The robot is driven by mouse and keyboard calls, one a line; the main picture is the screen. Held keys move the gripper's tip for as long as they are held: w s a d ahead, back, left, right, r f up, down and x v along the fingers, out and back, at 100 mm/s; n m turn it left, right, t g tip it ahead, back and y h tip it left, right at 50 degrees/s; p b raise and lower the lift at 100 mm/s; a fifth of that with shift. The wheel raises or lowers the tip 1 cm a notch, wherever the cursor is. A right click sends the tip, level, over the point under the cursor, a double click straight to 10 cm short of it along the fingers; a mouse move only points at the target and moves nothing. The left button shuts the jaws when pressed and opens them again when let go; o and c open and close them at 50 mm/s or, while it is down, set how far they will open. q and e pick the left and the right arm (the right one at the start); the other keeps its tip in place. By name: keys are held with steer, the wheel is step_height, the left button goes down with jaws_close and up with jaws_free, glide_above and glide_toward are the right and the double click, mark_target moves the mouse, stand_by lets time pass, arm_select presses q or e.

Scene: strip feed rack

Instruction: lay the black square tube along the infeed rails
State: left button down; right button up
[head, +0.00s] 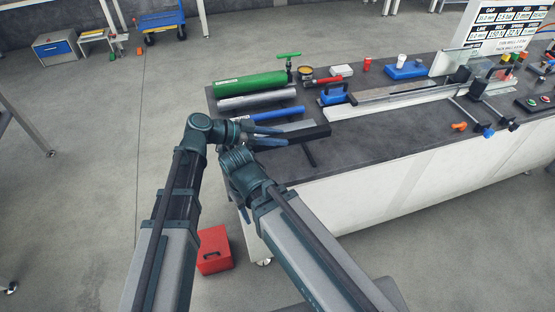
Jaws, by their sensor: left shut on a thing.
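The black square tube (308,134) is at the front left of the dark bench top, its right end pointing towards the rails. My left gripper (281,136) is shut on its left part, with a finger on either side. Whether the tube touches the bench is hard to tell. The infeed rails (395,102) are long, pale metal strips to the right of the tube, running along the bench. My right gripper (243,212) is mostly hidden behind its own arm, off the bench's left front corner; its opening cannot be made out.
A green cylinder (250,84), a silver tube (257,100) and a blue tube (279,113) lie behind the black tube. A blue-handled tool (333,94) stands at the rails' left end. A red box (213,250) is on the floor.

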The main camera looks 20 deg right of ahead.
mark_target(277, 163)
arm_select(q)
steer(key=shift+f+b, duration=2.95)
steer(key=shift+f, duration=0.55)
steer(key=shift+f, duration=0.15)
steer(key=shift+f+b, duration=0.15)
steer(key=shift+b, duration=0.15)
steer(key=c, duration=0.5)
jaws_free()
